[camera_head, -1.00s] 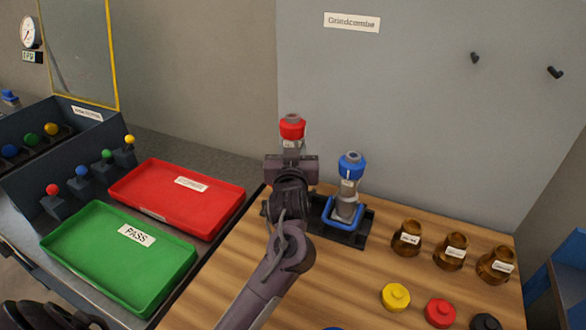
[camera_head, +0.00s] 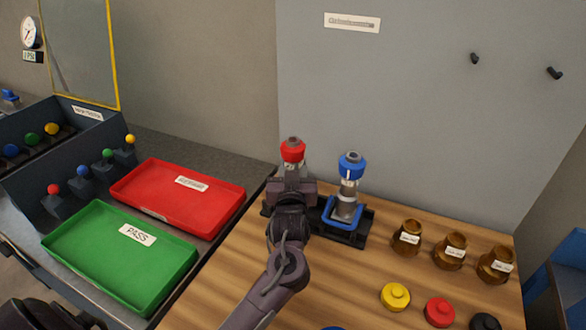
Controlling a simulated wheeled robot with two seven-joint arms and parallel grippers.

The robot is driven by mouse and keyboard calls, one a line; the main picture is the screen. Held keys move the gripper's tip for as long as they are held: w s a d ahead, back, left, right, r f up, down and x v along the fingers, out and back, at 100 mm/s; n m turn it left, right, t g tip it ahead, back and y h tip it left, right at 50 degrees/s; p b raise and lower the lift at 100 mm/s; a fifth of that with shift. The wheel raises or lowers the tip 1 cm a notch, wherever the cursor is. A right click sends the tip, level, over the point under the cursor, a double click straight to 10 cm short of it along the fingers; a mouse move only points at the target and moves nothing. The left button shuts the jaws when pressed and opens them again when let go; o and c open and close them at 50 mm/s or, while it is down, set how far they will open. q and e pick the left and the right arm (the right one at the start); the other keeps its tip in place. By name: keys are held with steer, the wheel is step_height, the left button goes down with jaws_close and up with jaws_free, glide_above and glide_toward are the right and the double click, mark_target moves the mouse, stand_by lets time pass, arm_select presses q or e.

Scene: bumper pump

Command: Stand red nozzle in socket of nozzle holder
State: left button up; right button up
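The red nozzle (camera_head: 292,150) is upright, with a red collar and grey tip. My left gripper (camera_head: 291,186) is around its lower part, which is hidden behind the fingers. The gripper moves together with the nozzle and appears shut on it. The dark nozzle holder (camera_head: 345,238) sits on the wooden table. A blue nozzle (camera_head: 350,180) stands upright in its blue-rimmed right part. The red nozzle is over or at the holder's left part. My gripper and arm hide the socket there, so I cannot tell whether the nozzle's foot is inside. My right gripper is not in view.
Brown jars (camera_head: 449,251) stand to the right. A yellow cap (camera_head: 395,296), a red cap (camera_head: 440,312) and a dark cap (camera_head: 485,321) lie in front. A red tray (camera_head: 222,216) and a green PASS tray (camera_head: 120,265) are on the left. A grey wall panel stands behind.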

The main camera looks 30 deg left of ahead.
arm_select(q)
steer(key=o, duration=0.3)
steer(key=shift+r, duration=0.15)
steer(key=b+v, duration=0.1)
steer(key=v, duration=0.6)
steer(key=shift+s+d, duration=0.15)
steer(key=shift+s, duration=0.15)
